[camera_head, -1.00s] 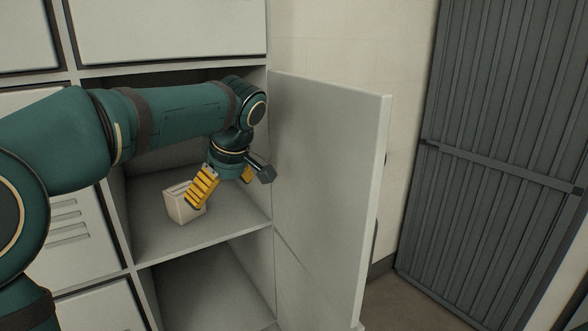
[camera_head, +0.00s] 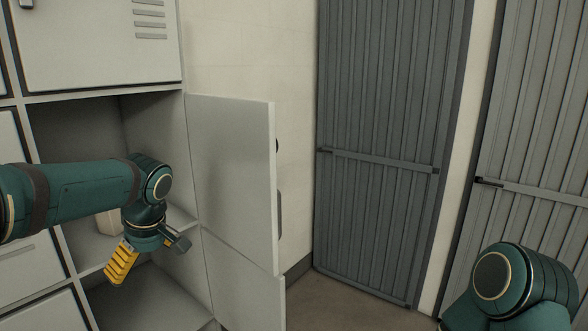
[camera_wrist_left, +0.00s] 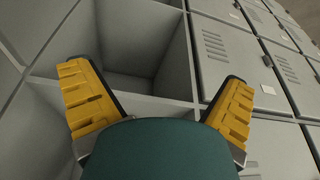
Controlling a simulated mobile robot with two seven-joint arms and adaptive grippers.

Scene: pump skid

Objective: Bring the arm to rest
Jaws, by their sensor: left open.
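My left gripper (camera_head: 140,258) hangs from my green left arm in front of the open locker (camera_head: 180,212), near the shelf edge. Its yellow fingers point down; one shows clearly in the head view and the other is mostly hidden. In the left wrist view the gripper (camera_wrist_left: 155,75) has its two fingers wide apart with nothing between them, and an empty compartment lies beyond. A beige box (camera_head: 107,223) stands on the shelf, partly hidden by my left arm. My right gripper is out of view.
The locker door (camera_head: 235,180) stands open just right of my left gripper. Closed lockers (camera_head: 100,45) lie above and to the left. Grey ribbed doors (camera_head: 385,130) stand at the right. A green joint, seemingly of my right arm, fills the lower right corner.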

